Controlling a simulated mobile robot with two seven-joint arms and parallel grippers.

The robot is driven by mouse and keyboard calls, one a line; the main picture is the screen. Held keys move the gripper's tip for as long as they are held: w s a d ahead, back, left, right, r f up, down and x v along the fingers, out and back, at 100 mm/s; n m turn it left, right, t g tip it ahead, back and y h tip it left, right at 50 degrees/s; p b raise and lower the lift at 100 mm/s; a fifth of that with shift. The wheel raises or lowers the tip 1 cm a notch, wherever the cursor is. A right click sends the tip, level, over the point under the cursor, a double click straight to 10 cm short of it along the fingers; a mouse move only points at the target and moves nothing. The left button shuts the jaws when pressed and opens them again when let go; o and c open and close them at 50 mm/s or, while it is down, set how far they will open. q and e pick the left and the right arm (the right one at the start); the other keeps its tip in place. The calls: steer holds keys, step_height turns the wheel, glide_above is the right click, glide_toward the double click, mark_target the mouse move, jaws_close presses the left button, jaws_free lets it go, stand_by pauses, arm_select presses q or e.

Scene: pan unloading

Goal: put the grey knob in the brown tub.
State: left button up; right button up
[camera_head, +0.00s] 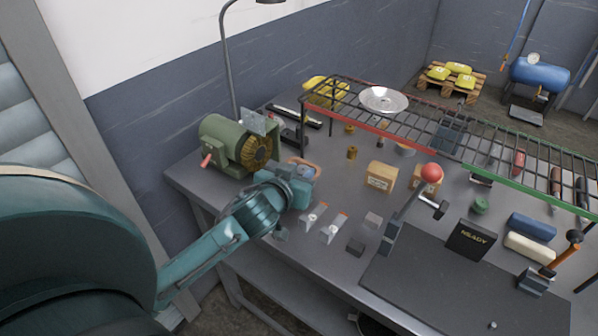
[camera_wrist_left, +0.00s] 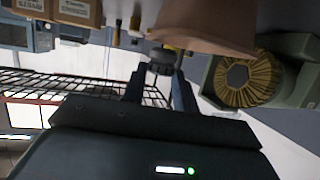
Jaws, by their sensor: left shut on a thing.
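My left gripper (camera_head: 302,178) reaches in from the left over the table. In the left wrist view its fingers (camera_wrist_left: 160,88) are shut on a dark grey knob (camera_wrist_left: 158,66). The brown tub (camera_wrist_left: 205,24) looms large at the top of that view, close to the knob; I cannot tell whether they touch. In the head view only part of the tub's rim (camera_head: 312,165) shows beside the gripper, and the knob is hidden there. The inside of the tub is not visible. My right gripper is not in view.
A green motor (camera_head: 228,142) stands left of the gripper. A wire rack (camera_head: 455,152) bearing a metal dish (camera_head: 384,99) spans the table's back. Wooden blocks (camera_head: 381,177), a red-ball lever (camera_head: 431,172) and a black sign (camera_head: 470,240) stand to the right. The dark mat (camera_head: 425,285) is mostly clear.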

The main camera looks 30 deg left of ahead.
arm_select(q)
steer(key=shift+f, duration=0.1)
steer(key=shift+f, duration=0.4)
steer(key=o, duration=1.1)
steer(key=shift+c, duration=0.2)
steer(key=shift+r, duration=0.2)
steer(key=b+v, duration=0.1)
steer(key=v, duration=1.1)
steer(key=shift+r, duration=0.25)
